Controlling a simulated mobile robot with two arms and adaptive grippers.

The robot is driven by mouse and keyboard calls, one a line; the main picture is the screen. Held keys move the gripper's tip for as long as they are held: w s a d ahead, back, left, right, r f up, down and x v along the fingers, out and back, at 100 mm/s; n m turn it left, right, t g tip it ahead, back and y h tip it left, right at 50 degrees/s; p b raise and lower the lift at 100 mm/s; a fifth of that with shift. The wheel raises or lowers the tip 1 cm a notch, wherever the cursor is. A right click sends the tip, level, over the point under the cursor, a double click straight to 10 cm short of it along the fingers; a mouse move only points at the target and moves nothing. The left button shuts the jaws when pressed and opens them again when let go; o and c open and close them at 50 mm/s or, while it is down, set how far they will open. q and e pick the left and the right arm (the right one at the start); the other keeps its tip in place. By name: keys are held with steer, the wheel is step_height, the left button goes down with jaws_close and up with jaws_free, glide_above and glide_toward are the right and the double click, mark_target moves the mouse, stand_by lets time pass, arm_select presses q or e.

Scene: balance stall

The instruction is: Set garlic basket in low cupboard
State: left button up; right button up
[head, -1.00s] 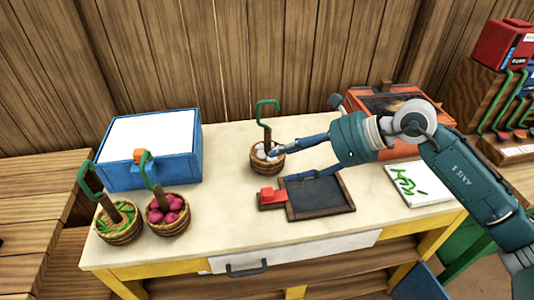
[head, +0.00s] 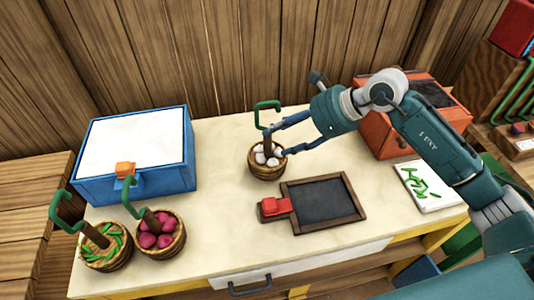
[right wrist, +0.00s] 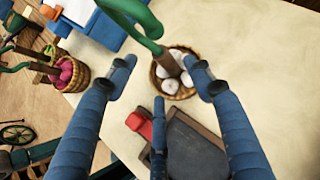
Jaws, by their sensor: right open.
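The garlic basket (head: 267,171) is a small woven basket of white bulbs with a brown post and a green hook handle (head: 266,106). It stands upright on the cream tabletop, at the back middle. My right gripper (head: 280,137) is open with its fingers by the upper post, above the bulbs. In the right wrist view the basket (right wrist: 172,84) lies beyond the open fingers, with the post and green handle between them. The low cupboard cannot be made out; open wooden shelving (head: 335,285) shows below the tabletop. My left gripper is not in view.
A basket of green pods (head: 105,247) and one of pink bulbs (head: 159,235) stand front left. A blue box (head: 135,150) is behind them. A framed slate (head: 320,200) with a red clip lies just in front of the garlic. An orange box (head: 385,130) stands right.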

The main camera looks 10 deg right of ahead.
mark_target(270, 140)
steer(key=shift+w+a+f, duration=0.1)
steer(key=shift+a+f, duration=0.15)
steer(key=shift+a, duration=0.05)
steer(key=shift+w+a+f, duration=0.15)
steer(key=shift+f, duration=0.05)
steer(key=p+x, duration=0.2)
steer(key=x, duration=0.2)
steer(key=shift+w+a+f+p, duration=0.1)
steer(key=shift+w+f+p, duration=0.1)
steer(key=shift+w+p, duration=0.15)
steer(key=shift+w+a+f, duration=0.1)
steer(key=shift+a+f, duration=0.05)
steer(key=shift+f, duration=0.15)
steer(key=shift+c, duration=0.6)
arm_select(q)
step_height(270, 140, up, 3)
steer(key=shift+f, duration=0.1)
arm_select(e)
steer(key=shift+r, duration=0.1)
jaws_close()
